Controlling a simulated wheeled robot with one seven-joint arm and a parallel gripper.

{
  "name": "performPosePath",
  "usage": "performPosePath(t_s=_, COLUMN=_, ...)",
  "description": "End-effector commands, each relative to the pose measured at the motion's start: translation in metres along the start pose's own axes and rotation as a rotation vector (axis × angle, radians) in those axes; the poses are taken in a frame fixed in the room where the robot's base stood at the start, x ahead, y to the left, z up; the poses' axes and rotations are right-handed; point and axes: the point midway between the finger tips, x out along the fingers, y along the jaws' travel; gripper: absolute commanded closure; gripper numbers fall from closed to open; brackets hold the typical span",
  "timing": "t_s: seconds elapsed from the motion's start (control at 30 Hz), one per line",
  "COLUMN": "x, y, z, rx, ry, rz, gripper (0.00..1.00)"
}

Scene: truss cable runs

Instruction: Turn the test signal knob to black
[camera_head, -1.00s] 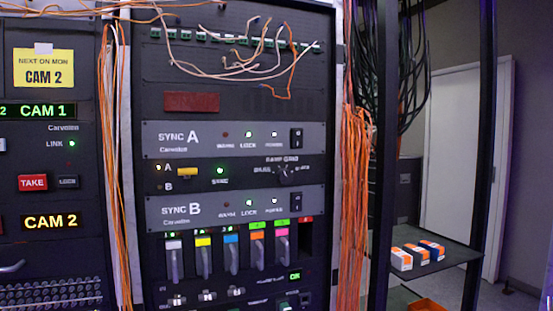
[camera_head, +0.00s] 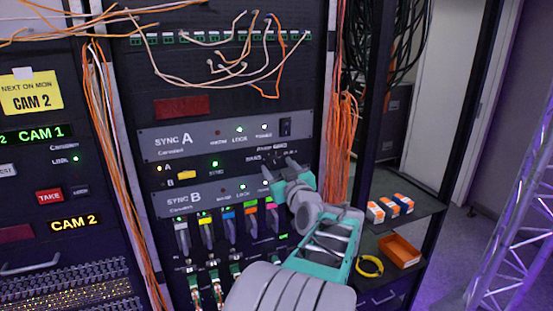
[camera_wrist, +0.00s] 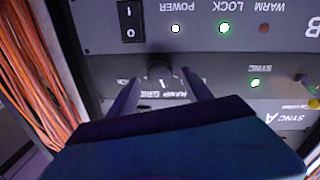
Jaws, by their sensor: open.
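The test signal knob (camera_wrist: 160,74) is a dark round knob on the dark strip between the SYNC A and SYNC B panels. The wrist view shows it upside down, with RAMP and GRID lettering below it and a partly hidden label at its left. A small light mark shows at the knob's lower edge; I cannot tell surely which label it points to. My gripper (camera_head: 285,167) is open in front of the strip. In the wrist view its two fingers (camera_wrist: 160,94) stand apart, on either side of the knob. I cannot tell whether they touch it.
A rocker switch (camera_wrist: 130,20) sits close to the knob on the SYNC B panel. Orange cables (camera_head: 341,150) hang right of the panel. Coloured patch levers (camera_head: 230,230) lie below. A shelf (camera_head: 420,216) with small boxes stands at the right.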

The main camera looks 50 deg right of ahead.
Motion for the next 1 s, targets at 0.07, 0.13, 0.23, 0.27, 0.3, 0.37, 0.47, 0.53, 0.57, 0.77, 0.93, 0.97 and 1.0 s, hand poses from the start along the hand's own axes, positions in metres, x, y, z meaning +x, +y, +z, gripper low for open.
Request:
performPosePath(t_s=0.07, x=0.0101, y=-0.0003, z=-0.0015, rx=0.001, ry=-0.002, rz=-0.002, gripper=0.42)
performPosePath(t_s=0.13, x=0.0144, y=-0.0005, z=-0.0013, rx=0.0, ry=0.0, rz=-0.001, gripper=0.42)
performPosePath(t_s=0.23, x=0.016, y=-0.0006, z=0.0001, rx=0.0, ry=0.0, rz=0.0, gripper=0.42)
performPosePath(t_s=0.27, x=0.0159, y=-0.0006, z=0.0003, rx=0.0, ry=0.0, rz=0.0, gripper=0.42)
performPosePath(t_s=0.3, x=0.0157, y=-0.0006, z=0.0004, rx=0.0, ry=-0.001, rz=0.0, gripper=0.42)
performPosePath(t_s=0.37, x=0.0156, y=-0.0006, z=0.0004, rx=0.0, ry=-0.001, rz=0.0, gripper=0.42)
performPosePath(t_s=0.47, x=0.0155, y=-0.0006, z=0.0003, rx=0.0, ry=-0.001, rz=0.0, gripper=0.49)
performPosePath(t_s=0.53, x=0.0155, y=-0.0006, z=0.0003, rx=0.0, ry=-0.001, rz=0.0, gripper=0.55)
performPosePath(t_s=0.57, x=0.0154, y=-0.0006, z=0.0003, rx=0.0, ry=-0.001, rz=0.0, gripper=0.57)
performPosePath(t_s=0.77, x=0.0154, y=-0.0006, z=0.0003, rx=0.0, ry=-0.001, rz=0.0, gripper=0.73)
performPosePath(t_s=0.93, x=0.0153, y=-0.0006, z=0.0003, rx=0.0, ry=-0.001, rz=0.0, gripper=0.87)
performPosePath(t_s=0.97, x=0.0153, y=-0.0006, z=0.0003, rx=0.0, ry=-0.001, rz=0.0, gripper=0.9)
performPosePath(t_s=1.0, x=0.0153, y=-0.0006, z=0.0003, rx=0.0, ry=-0.001, rz=0.0, gripper=0.93)
